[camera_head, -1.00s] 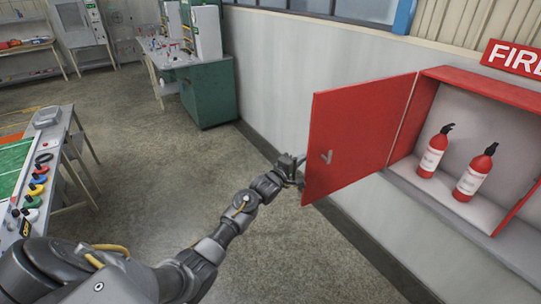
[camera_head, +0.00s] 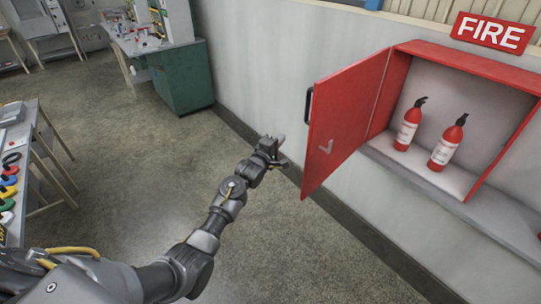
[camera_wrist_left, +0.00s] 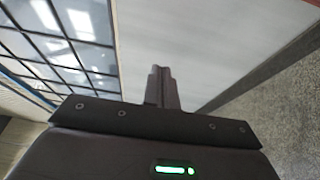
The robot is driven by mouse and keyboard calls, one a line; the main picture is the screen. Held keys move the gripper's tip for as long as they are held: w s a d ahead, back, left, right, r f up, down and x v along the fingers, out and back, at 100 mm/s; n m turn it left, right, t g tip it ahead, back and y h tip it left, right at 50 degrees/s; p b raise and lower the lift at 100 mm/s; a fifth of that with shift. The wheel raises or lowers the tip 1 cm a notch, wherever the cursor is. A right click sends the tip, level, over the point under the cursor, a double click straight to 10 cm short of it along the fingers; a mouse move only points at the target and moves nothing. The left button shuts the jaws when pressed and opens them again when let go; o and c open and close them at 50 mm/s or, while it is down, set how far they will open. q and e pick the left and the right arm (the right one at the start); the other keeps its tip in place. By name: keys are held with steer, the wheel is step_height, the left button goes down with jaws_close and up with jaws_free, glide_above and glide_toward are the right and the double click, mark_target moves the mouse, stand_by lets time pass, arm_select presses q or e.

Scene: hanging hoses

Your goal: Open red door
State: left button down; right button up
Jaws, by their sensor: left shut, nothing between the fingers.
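The red door (camera_head: 345,115) of the wall cabinet stands swung open to the left in the head view. A dark handle (camera_head: 309,105) shows at its far edge. Inside the red cabinet (camera_head: 482,75) are two red fire extinguishers, one on the left (camera_head: 407,128) and one on the right (camera_head: 447,146). My left gripper (camera_head: 280,143) is to the left of the door, apart from it, shut and empty. In the left wrist view its closed fingers (camera_wrist_left: 162,88) point toward the wall, with no door in sight. My right gripper is not in view.
A FIRE sign (camera_head: 492,33) is on the wall above the cabinet. A green bench cabinet (camera_head: 182,82) stands at the back left. A table with coloured items (camera_head: 22,150) is at the left edge. The floor between is clear.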

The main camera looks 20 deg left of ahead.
arm_select(q)
steer(key=s+b, duration=0.2)
steer(key=s, duration=0.7)
steer(key=shift+s+a, duration=0.2)
steer(key=shift+s, duration=0.2)
